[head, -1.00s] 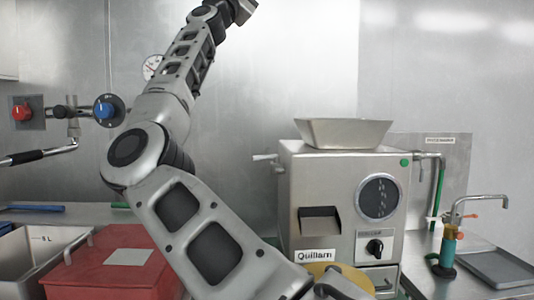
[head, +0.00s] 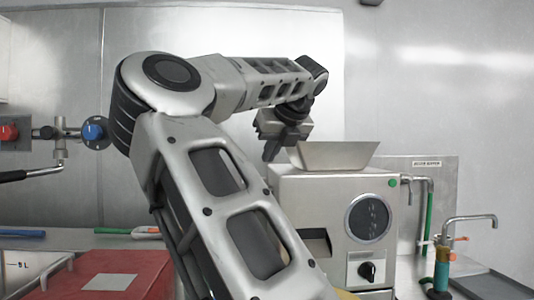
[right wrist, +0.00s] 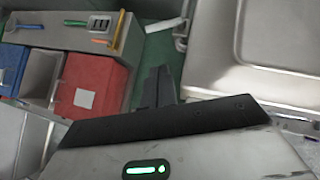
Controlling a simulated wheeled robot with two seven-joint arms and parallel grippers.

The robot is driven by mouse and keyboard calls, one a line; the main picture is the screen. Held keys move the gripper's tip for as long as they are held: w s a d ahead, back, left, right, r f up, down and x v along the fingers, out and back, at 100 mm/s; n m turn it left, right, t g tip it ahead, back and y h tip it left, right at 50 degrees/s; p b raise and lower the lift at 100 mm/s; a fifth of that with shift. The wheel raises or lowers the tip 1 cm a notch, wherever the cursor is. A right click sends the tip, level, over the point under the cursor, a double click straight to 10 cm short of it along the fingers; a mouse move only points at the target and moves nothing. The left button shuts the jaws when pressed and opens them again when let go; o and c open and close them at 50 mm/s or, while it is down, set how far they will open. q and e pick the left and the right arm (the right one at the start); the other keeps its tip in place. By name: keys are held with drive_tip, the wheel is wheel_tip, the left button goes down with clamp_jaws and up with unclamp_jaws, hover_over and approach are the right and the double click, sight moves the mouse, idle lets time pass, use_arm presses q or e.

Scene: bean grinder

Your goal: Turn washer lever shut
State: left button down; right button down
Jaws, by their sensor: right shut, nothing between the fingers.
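My right gripper (head: 272,152) is in the air left of the grinder's hopper, its dark fingers pointing down and shut on nothing. The fingers also show in the right wrist view (right wrist: 157,88). At the right, a wall panel with a small sign (head: 427,163) stands behind a steel pipe with a green upright length (head: 429,212). A small orange part shows near the pipe's lower end. I cannot tell which part is the washer lever or how it is set. The gripper is apart from these fittings. My left gripper is not in view.
The steel grinder (head: 300,205) with its hopper (head: 333,155) stands between my right arm and the pipe. A red lidded box (head: 122,272) and blue wall knob (head: 95,130) are at the left.

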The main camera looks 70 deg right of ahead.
drive_tip(key=w+d+r+p+x, duration=0.1)
drive_tip(key=p+x, duration=0.1)
drive_tip(key=x, duration=0.8)
drive_tip(key=shift+w+d, duration=0.15)
drive_tip(key=shift+d, duration=0.1)
